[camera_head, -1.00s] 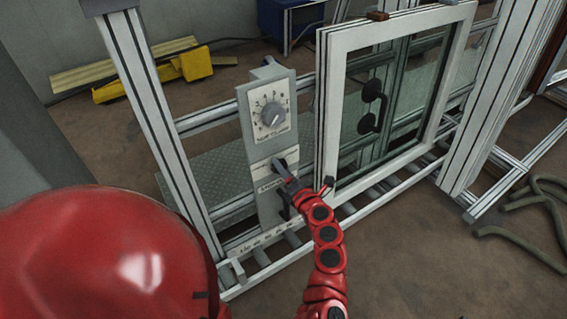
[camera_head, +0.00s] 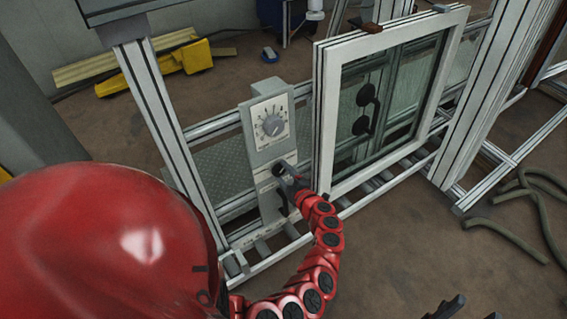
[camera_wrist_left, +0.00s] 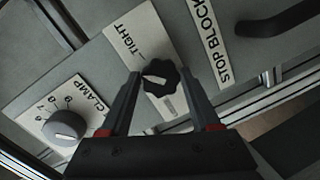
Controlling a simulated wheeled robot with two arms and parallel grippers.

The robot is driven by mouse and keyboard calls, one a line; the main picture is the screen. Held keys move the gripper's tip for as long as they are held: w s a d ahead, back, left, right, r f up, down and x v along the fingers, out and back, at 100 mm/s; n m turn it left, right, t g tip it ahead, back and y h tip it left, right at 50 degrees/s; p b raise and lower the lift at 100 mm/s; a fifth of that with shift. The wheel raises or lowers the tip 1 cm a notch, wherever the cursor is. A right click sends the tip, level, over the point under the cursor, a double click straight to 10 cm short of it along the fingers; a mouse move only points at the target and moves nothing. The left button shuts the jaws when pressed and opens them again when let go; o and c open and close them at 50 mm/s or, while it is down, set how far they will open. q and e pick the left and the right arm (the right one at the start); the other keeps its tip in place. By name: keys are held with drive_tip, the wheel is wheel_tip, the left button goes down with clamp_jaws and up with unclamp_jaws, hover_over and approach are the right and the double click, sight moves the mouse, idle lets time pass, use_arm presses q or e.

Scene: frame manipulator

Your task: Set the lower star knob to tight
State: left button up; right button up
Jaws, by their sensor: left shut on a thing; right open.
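A black star knob (camera_wrist_left: 172,80) with a white mark on its face sits between the two fingers of my left gripper (camera_wrist_left: 155,80) in the left wrist view. The fingers are shut on it. A white plate marked TIGHT (camera_wrist_left: 130,38) lies beside the knob, and the rest of its lettering is hidden or unreadable. The white mark runs roughly sideways in this view. In the head view my left gripper (camera_head: 286,174) reaches the grey panel (camera_head: 256,165) below the dial and largely covers the knob. My right gripper (camera_head: 472,310) is open and empty at the bottom edge.
A grey CLAMP dial (camera_head: 272,125) is above the knob. A STOP BLOCK label (camera_wrist_left: 210,40) and a black handle (camera_wrist_left: 278,20) are on the knob's other side. A white-framed window (camera_head: 455,55) stands close right of the panel. Hoses (camera_head: 508,240) lie on the floor at right.

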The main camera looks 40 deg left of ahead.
use_arm(q)
drive_tip(key=m+p, duration=0.2)
drive_tip(key=m, duration=0.1)
drive_tip(key=shift+r, duration=0.15)
drive_tip(key=shift+m+g+p, duration=0.4)
drive_tip(key=shift+m+p, duration=0.4)
drive_tip(key=shift+m, duration=0.2)
drive_tip(key=shift+f, duration=0.2)
drive_tip(key=o, duration=1.4)
drive_tip(key=shift+c, duration=0.2)
drive_tip(key=b+v, duration=0.1)
drive_tip(key=v, duration=1.6)
drive_tip(key=shift+d+b, duration=0.25)
drive_tip(key=shift+b, duration=0.1)
